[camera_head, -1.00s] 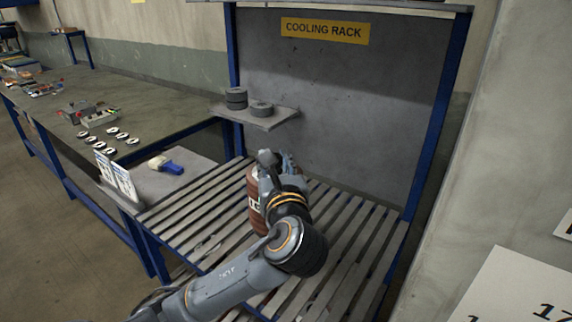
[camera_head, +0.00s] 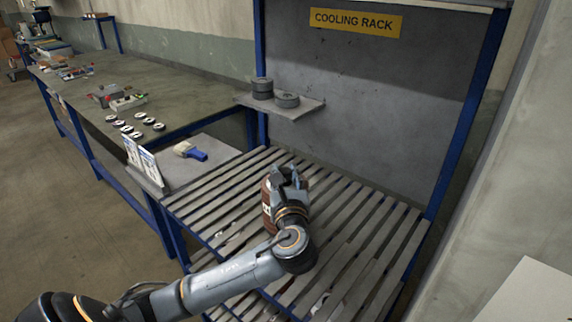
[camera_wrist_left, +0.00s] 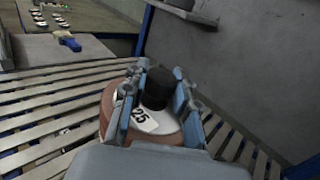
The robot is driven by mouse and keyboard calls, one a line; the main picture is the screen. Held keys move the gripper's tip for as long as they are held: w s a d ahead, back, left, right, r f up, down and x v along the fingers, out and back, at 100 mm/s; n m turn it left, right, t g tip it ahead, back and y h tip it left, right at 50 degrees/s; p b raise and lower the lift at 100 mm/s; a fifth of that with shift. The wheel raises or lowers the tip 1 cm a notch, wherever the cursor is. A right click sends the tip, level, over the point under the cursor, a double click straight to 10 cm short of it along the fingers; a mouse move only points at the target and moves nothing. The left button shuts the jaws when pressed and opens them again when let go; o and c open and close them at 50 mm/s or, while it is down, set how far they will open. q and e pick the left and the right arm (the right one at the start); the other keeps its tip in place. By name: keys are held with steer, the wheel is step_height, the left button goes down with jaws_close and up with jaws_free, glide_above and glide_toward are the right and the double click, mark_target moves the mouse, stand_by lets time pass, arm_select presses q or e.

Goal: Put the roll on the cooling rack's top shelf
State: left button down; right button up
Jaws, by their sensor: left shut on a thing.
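The roll is a brown cylinder (camera_head: 266,198) with a white label. In the left wrist view its end (camera_wrist_left: 152,122) shows a white disc marked 25 and a black core piece. My left gripper (camera_head: 289,176) is shut on the roll, with its fingers (camera_wrist_left: 157,92) on either side of the black piece. The roll is upright over the cooling rack's slatted top shelf (camera_head: 352,205), near its left-middle part. The gripper and arm hide part of the roll; I cannot tell whether its base touches the slats. My right gripper is not in view.
A small grey ledge (camera_head: 310,107) with several dark discs juts out above the slats at the back left. A side shelf with a blue-handled brush (camera_head: 190,152) and white cards (camera_head: 148,165) adjoins the left. Slats to the right are bare.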

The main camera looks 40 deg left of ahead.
arm_select(q)
steer(key=shift+r, duration=0.15)
steer(key=c, duration=1.3)
jaws_free()
steer(key=shift+d+f, duration=0.1)
steer(key=shift+f, duration=0.2)
steer(key=shift+o, duration=1.3)
steer(key=shift+s, duration=0.1)
steer(key=shift+r, duration=0.1)
steer(key=shift+r, duration=0.1)
steer(key=shift+s+d, duration=0.25)
steer(key=shift+d, duration=0.05)
steer(key=b+v, duration=0.2)
steer(key=v, duration=0.9)
steer(key=shift+s, duration=0.15)
steer(key=shift+d, duration=0.1)
